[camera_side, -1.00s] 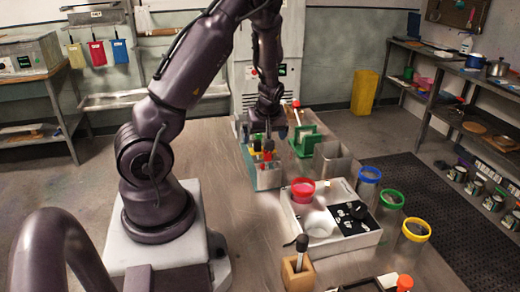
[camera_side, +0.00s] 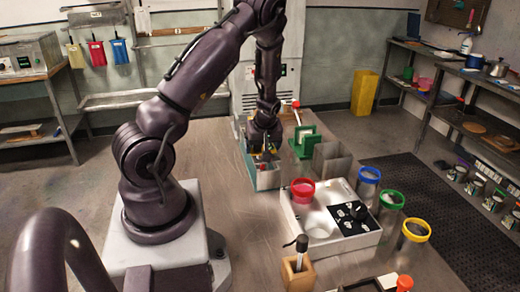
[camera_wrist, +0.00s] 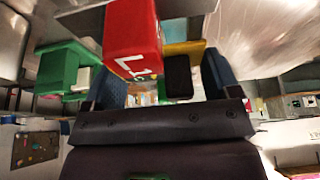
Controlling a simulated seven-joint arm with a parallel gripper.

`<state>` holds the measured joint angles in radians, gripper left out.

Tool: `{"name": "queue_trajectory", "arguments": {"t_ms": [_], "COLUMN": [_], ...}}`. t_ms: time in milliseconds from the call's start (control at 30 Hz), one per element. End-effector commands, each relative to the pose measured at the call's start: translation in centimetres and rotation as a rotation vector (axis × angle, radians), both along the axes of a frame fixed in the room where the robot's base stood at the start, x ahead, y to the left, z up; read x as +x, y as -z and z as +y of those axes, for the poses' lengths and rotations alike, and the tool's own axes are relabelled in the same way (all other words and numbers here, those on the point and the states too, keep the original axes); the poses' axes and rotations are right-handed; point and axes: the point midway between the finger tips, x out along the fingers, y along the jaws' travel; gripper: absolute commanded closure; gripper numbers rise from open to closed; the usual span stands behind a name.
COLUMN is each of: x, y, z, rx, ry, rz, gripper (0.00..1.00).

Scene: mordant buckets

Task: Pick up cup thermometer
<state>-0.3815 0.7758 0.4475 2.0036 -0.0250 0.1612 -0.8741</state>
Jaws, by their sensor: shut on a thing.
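My gripper (camera_side: 265,150) is down in the teal caddy (camera_side: 267,178), shut on one of the upright tools there. The wrist view shows its dark blue fingers (camera_wrist: 160,88) on either side of a red block (camera_wrist: 133,42) with white lettering, a yellow piece (camera_wrist: 190,48) and a black piece (camera_wrist: 178,77). I cannot tell which of these the fingers press on, nor which is the cup thermometer. The gripper hides most of the caddy's contents in the side view.
A green rack (camera_side: 303,142) and grey bins (camera_side: 331,163) stand right of the caddy. Jars with blue, green and yellow rims line the right. A wooden block (camera_side: 297,272) holds a black-topped stick.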

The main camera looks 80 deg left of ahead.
Motion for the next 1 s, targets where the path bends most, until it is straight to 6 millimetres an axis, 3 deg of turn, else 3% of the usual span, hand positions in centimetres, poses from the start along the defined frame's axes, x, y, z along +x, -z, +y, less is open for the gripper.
{"name": "queue_trajectory", "arguments": {"t_ms": [267, 600, 733, 867, 1000], "x": [0.1, 0.1, 0.5, 2.6, 5.8], "y": [-1.3, -7.9, -9.4, -10.3, -10.8], "z": [0.0, 0.0, -0.4, -2.3, -6.7], "rx": [0.003, 0.003, 0.001, 0.003, 0.008], "ry": [0.000, 0.001, 0.014, 0.083, 0.216], "rz": [-0.003, -0.005, -0.003, -0.005, 0.002], "gripper": [0.42, 0.42, 0.42, 0.42, 0.42]}}
